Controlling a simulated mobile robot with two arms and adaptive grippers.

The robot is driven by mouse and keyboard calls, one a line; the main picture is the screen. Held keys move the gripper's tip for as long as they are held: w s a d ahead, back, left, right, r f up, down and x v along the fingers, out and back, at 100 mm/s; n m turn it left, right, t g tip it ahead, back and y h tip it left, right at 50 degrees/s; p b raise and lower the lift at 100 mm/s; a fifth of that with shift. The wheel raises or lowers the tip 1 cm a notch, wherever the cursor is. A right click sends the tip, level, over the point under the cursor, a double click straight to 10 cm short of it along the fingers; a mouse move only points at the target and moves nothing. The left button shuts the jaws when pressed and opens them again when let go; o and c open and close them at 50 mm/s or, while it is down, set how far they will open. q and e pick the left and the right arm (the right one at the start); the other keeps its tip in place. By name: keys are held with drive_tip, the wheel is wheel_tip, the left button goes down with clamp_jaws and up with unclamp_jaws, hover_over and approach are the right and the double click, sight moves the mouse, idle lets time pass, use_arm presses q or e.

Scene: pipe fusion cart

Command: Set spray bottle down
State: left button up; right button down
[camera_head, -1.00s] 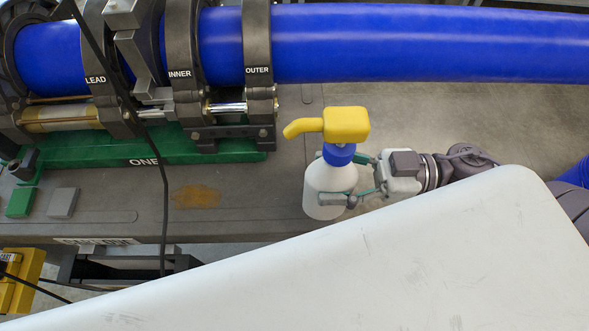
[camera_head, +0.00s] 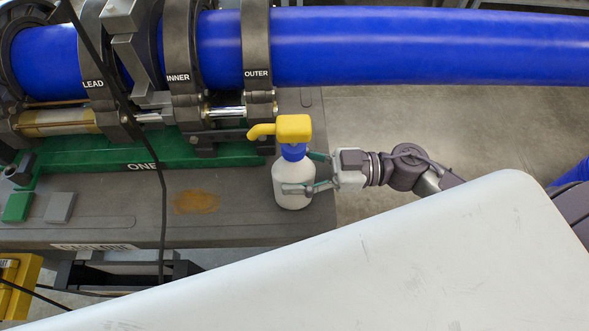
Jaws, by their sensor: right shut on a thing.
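The spray bottle (camera_head: 291,192) has a white body, a blue collar and a yellow spray head whose nozzle points left. It is upright over the right end of the grey cart top (camera_head: 120,220). I cannot tell whether its base touches the surface. My right gripper (camera_head: 298,172) comes in from the right and is shut around the bottle's body, with fingers at the upper and lower sides. My left gripper is not in view.
A blue pipe (camera_head: 420,45) runs across the top through black clamps marked LEAD, INNER and OUTER (camera_head: 257,75) on a green base (camera_head: 150,150). A brown stain (camera_head: 196,201) lies left of the bottle. A black cable (camera_head: 163,220) hangs at left. A white panel (camera_head: 380,265) fills the lower right.

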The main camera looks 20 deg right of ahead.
drive_tip(key=shift+f, duration=0.35)
drive_tip(key=shift+c, duration=1.8)
unclamp_jaws()
